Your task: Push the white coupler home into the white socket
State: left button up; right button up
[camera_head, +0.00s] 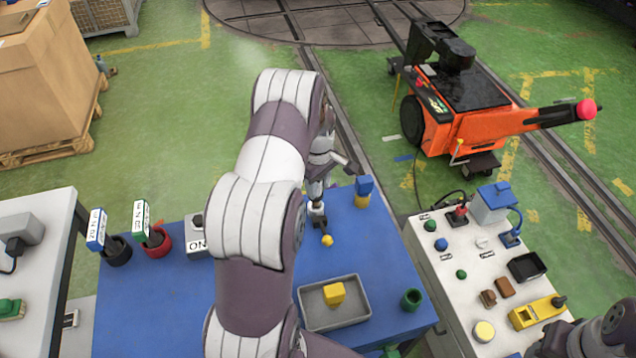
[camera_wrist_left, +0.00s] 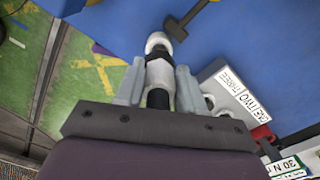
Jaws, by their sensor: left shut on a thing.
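My left gripper (camera_head: 317,207) reaches down over the blue table (camera_head: 384,285). In the left wrist view, its fingers (camera_wrist_left: 159,90) are shut on a white-and-black piece with a rounded white end, which looks like the white coupler (camera_wrist_left: 157,43). In the head view the piece is small and mostly hidden by the gripper. A small white fitting (camera_head: 481,243) lies on the white bench at right, well apart from the gripper; I cannot tell whether it is the white socket. My right gripper does not show; only part of my right arm appears at the lower right corner.
A grey tray (camera_head: 359,308) with a yellow block, a green cup (camera_head: 411,299) and a blue-yellow piece (camera_head: 363,191) stand on the blue table. Red and black cups are at left. The white bench (camera_head: 449,308) carries several coloured fittings. An orange machine (camera_head: 470,128) stands behind.

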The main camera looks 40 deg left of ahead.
aim_at(318, 194)
pick_arm(q)
jog(key=shift+f+b, duration=1.15)
jog(key=shift+f, duration=0.8)
jog(key=o, duration=1.2)
jog(key=shift+o, duration=0.2)
notch_tip(318, 194, up, 13)
jog(key=shift+f+b, duration=0.15)
jog(key=shift+b, duration=0.55)
